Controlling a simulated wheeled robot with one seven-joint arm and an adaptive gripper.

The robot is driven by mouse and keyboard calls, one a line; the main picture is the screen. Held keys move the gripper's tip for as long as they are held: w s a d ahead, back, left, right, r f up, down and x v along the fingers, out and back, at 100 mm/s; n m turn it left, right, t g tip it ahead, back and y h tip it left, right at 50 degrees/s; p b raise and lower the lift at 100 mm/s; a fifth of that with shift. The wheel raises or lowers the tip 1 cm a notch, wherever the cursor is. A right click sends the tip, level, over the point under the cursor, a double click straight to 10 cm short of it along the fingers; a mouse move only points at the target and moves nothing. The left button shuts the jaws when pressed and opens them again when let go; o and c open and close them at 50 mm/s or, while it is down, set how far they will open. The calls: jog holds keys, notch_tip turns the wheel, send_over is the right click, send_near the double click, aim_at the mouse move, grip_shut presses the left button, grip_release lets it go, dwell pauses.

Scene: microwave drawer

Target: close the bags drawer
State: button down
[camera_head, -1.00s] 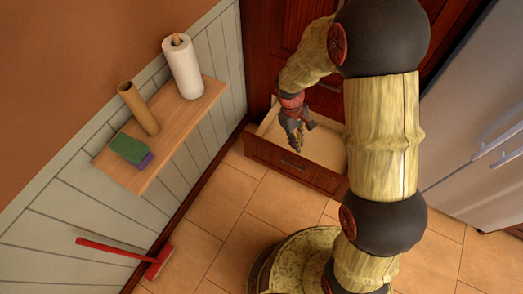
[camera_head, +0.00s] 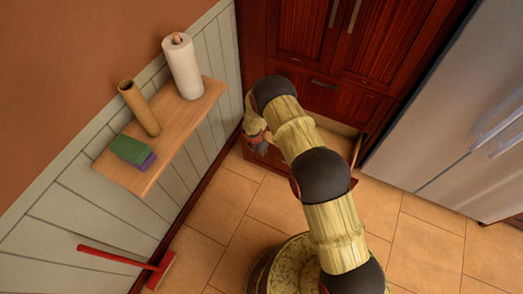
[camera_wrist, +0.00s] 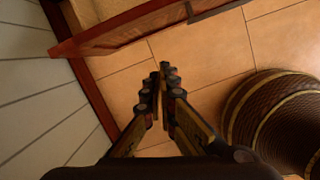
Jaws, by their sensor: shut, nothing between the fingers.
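The low drawer (camera_head: 343,184) of the dark red wood cabinet stands pulled out, and part of its pale inside (camera_head: 336,126) shows to the right of my arm. My arm hides much of the drawer. My gripper (camera_head: 259,146) is shut and empty, at the left end of the drawer front. In the wrist view the shut fingertips (camera_wrist: 166,70) point past the drawer front (camera_wrist: 135,27), over the floor on its outer side. I cannot tell whether they touch the front. A dark bar, likely the handle (camera_wrist: 215,8), shows at the top edge.
Another drawer (camera_head: 325,92) above is shut. A panelled wall (camera_head: 70,215) is close on the left, with a wooden shelf (camera_head: 185,120) holding a paper towel roll (camera_head: 183,68). A red brush (camera_head: 160,270) is by the wall. A fridge (camera_head: 450,110) stands right. Floor in front is open.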

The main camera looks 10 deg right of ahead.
jog(key=w+d+f+n+b, duration=0.2)
jog(key=w+f+n+b, duration=0.1)
jog(key=w+f+b, duration=0.2)
jog(key=shift+w+f+n+t, duration=0.4)
jog(key=shift+w+f, duration=0.8)
jog(key=shift+f, duration=0.95)
jog(key=shift+d, duration=0.15)
